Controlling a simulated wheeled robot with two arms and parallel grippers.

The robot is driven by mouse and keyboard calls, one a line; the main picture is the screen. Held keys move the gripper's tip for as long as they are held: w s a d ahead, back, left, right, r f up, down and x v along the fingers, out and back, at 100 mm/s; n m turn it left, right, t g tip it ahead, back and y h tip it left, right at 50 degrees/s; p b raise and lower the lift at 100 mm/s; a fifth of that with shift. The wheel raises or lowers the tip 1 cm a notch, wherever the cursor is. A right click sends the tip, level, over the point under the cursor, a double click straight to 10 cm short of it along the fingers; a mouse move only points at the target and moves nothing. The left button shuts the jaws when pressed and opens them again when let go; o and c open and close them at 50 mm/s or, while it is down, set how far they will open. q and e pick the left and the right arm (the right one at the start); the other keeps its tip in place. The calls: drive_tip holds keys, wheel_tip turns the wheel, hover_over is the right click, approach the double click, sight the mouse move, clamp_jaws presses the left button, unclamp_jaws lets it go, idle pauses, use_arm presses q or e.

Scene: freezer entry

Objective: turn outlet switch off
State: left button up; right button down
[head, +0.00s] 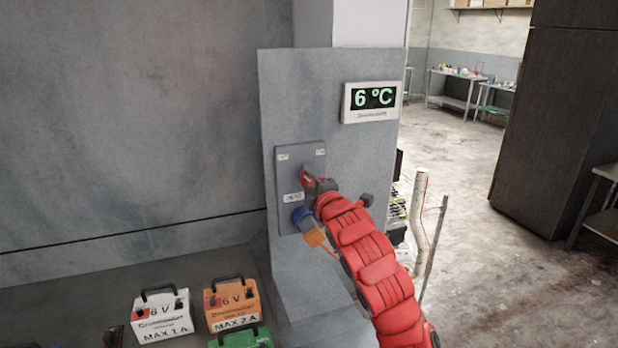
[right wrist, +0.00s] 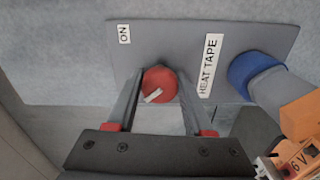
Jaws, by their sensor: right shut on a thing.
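A red round switch knob (right wrist: 158,80) with a white mark sits on a grey outlet panel (head: 287,178). The knob also shows small in the head view (head: 306,177). My right gripper (right wrist: 160,73) has its fingers on both sides of the knob and is shut on it. In the right wrist view the white mark points to the lower left, away from the "ON" label (right wrist: 124,34). A "HEAT TAPE" label (right wrist: 209,65) is beside the knob. The panel's other top label is too small to read. My left gripper is not in view.
A blue socket (head: 302,217) with an orange connector (head: 316,238) sits just below the switch. A display (head: 371,101) reading 6 °C is on the wall above. White (head: 162,315) and orange (head: 233,304) battery boxes stand at lower left. Open floor lies at right.

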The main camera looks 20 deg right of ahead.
drive_tip(key=shift+n, duration=0.6)
drive_tip(key=shift+c, duration=1.6)
unclamp_jaws()
drive_tip(key=shift+s, duration=0.55)
drive_tip(key=s+b, duration=1.4)
drive_tip(key=s, duration=0.2)
drive_tip(key=shift+d+b, duration=0.3)
drive_tip(key=shift+b, duration=0.1)
